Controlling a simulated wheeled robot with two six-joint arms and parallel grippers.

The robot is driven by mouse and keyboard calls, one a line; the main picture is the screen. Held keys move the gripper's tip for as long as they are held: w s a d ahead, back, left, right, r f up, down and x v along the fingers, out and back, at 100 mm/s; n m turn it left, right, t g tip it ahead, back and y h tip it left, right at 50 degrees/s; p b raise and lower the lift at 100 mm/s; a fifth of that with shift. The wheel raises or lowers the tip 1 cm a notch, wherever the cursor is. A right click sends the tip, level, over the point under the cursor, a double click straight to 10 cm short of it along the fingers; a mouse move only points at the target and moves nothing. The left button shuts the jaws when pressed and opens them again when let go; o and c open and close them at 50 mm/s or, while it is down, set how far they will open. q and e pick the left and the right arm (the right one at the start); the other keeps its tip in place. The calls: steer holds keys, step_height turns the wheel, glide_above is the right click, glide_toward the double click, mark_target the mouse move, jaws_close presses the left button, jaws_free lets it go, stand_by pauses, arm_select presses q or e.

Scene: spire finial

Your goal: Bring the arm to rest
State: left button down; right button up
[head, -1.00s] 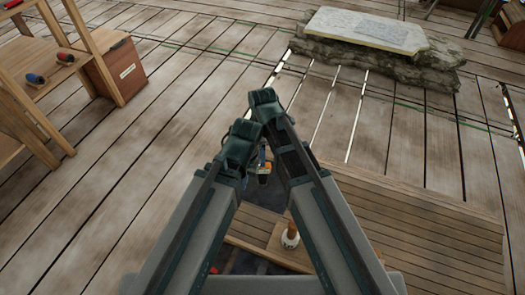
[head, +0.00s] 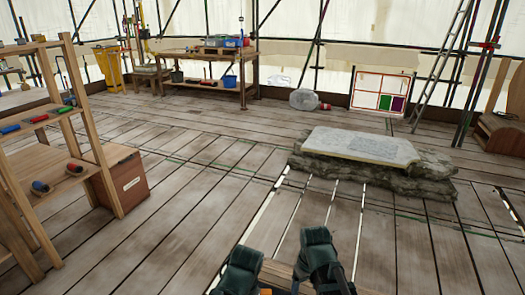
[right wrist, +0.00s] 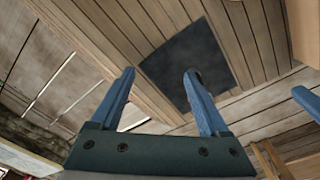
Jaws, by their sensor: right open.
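In the right wrist view my right gripper (right wrist: 160,74) has its two blue fingers spread apart with nothing between them. Behind the fingers are a dark square patch (right wrist: 185,62) and wooden planks. Blue finger-like parts of my left gripper (right wrist: 307,100) seem to show at the right edge of that view, cut off, so its jaw state is unclear. In the head view only upper parts of my two arms show at the bottom edge; both grippers are out of that picture.
A pale stone slab (head: 360,146) lies on a rough stone base ahead. A wooden shelf (head: 50,130) with red, green and blue items stands left. A workbench (head: 205,70) stands at the back. A ladder (head: 440,65) leans at right. The plank floor (head: 180,165) between is clear.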

steer(key=s+d+m, duration=0.2)
steer(key=d+m, duration=0.2)
steer(key=m, duration=0.1)
steer(key=s+a+n+h, duration=0.1)
steer(key=s+a+n, duration=0.4)
steer(key=a, duration=0.6)
step_height(320, 180, up, 28)
steer(key=s+m+p, duration=0.1)
steer(key=p, duration=2.6)
steer(key=shift+g+p, duration=0.35)
steer(key=shift+g, duration=0.05)
steer(key=shift+s+d+f, duration=0.1)
steer(key=shift+f, duration=0.05)
steer(key=shift+c, duration=0.3)
